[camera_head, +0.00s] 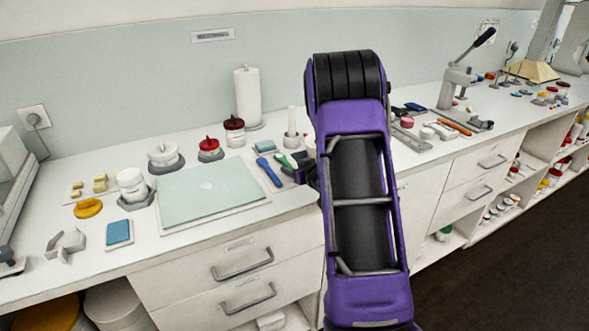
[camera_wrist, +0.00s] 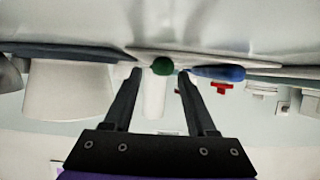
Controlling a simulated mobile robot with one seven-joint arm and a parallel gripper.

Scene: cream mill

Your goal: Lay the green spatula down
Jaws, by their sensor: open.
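The green spatula (camera_head: 283,160) lies on the white counter just right of the pale green mat, partly hidden by my gripper and arm. In the wrist view the end of its green handle (camera_wrist: 162,67) shows between the two fingertips. My gripper (camera_wrist: 159,74) is open, with a visible gap between each finger and the handle. In the head view my gripper (camera_head: 299,171) is low over the counter, close on the right of the spatula, mostly hidden by my arm. A blue spatula (camera_head: 269,172) lies beside the green one, and it also shows in the wrist view (camera_wrist: 220,73).
The pale green mat (camera_head: 233,205) on its white board has clear room. Jars, a red-lidded pot (camera_head: 209,147) and a paper towel roll (camera_head: 247,97) stand behind. Tools and a lever press (camera_head: 463,85) are on the right. The counter's front edge is close.

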